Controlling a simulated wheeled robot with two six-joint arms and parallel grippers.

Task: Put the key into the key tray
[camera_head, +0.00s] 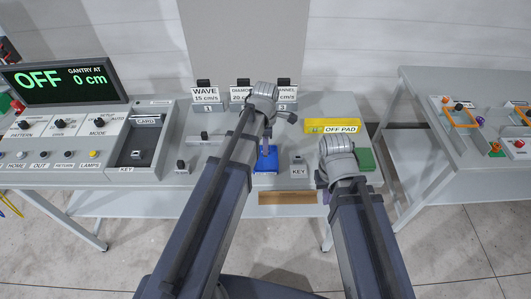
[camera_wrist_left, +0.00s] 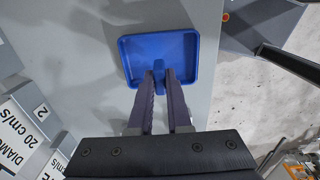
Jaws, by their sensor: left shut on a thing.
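The blue tray (camera_head: 265,164) lies on the grey table in front of my left gripper (camera_head: 268,152). In the left wrist view the tray (camera_wrist_left: 132,52) is shallow, with a raised rim. My left gripper (camera_wrist_left: 160,78) points down over its near edge, its fingers close together on a small blue piece (camera_wrist_left: 158,88), which seems to be the key and is mostly hidden. I cannot tell whether it touches the tray. My right gripper (camera_head: 338,152) is over the table's right side; its fingers are hidden.
A wooden strip (camera_head: 287,197) lies at the front edge. A yellow OFF PAD (camera_head: 338,127) and a green block (camera_head: 366,159) are to the right. A control panel (camera_head: 62,137) fills the left.

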